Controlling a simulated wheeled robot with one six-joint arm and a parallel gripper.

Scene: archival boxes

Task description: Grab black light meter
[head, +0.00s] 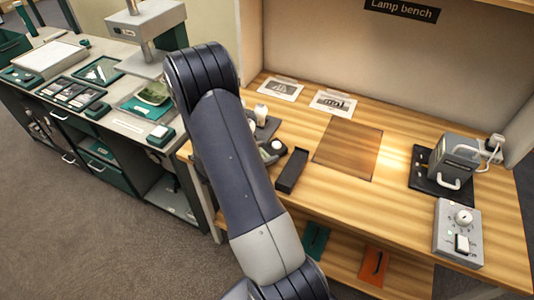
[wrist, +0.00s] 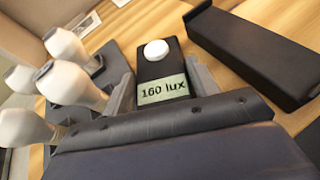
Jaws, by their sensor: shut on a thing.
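The black light meter (wrist: 155,68) has a white dome on top and a display that reads "160 lux". In the wrist view it sits between the two grey fingers of my gripper (wrist: 162,88), which is shut on it. In the head view its white dome (head: 277,145) shows just past my arm on the wooden bench (head: 400,155). My arm hides most of the meter and gripper there. I cannot tell whether the meter still touches the bench.
Several white bulbs (wrist: 65,85) stand on a dark tray close to the left finger. A grey lamp unit (head: 455,158) and a control box (head: 458,232) stand at right.

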